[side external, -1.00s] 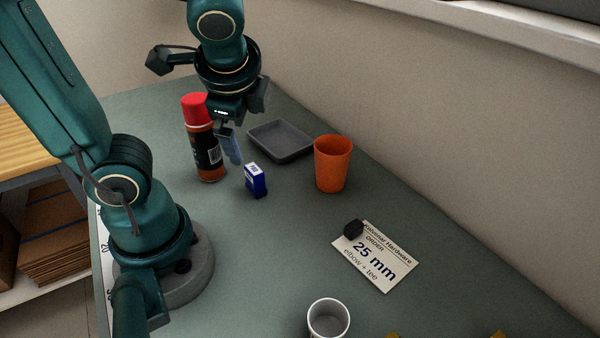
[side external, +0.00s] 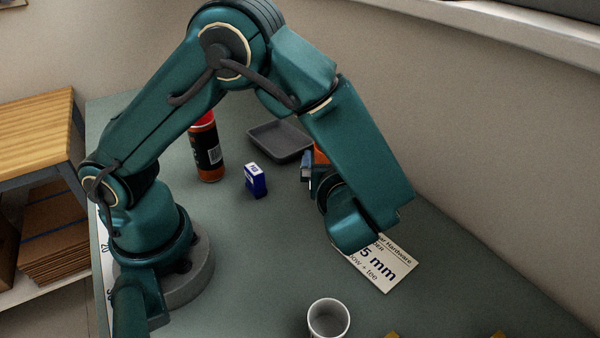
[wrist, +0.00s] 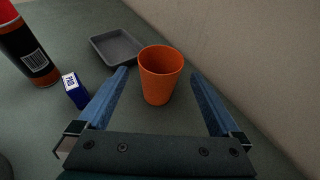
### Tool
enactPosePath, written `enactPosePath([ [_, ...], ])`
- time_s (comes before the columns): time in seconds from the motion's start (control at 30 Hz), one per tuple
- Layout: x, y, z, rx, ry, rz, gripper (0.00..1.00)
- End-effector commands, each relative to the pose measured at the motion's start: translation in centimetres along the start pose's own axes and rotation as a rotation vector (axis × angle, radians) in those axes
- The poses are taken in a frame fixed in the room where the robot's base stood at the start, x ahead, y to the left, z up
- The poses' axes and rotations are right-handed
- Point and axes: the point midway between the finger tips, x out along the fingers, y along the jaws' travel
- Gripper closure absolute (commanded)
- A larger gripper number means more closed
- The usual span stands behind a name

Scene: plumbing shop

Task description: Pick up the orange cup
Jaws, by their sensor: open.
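The orange cup (wrist: 160,78) stands upright on the table in the wrist view, between and just beyond the tips of my gripper's blue fingers. My gripper (wrist: 160,76) is open, with one finger toward each side of the cup and nothing held. In the side external view only a small patch of the orange cup (side external: 320,155) shows. The rest is hidden behind my arm and gripper (side external: 307,168), which is low over the table. Whether a finger touches the cup cannot be told.
A grey tray (wrist: 117,47) lies behind the cup to the left. A blue box (wrist: 75,91) and a red-capped spray can (wrist: 29,50) stand to the left. A white mug (side external: 328,318) and an order card (side external: 383,268) are nearer the side camera. The wall is close on the right.

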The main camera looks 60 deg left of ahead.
Motion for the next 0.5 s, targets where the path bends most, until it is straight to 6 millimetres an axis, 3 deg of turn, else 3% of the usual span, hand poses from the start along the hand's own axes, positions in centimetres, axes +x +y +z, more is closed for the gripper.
enactPosePath([
  [0.2, 3.9, 0.2, 0.0, -0.001, 0.001, 0.008, 0.0],
  [0.5, 6.3, 0.1, -0.2, -0.002, 0.002, 0.006, 0.0],
])
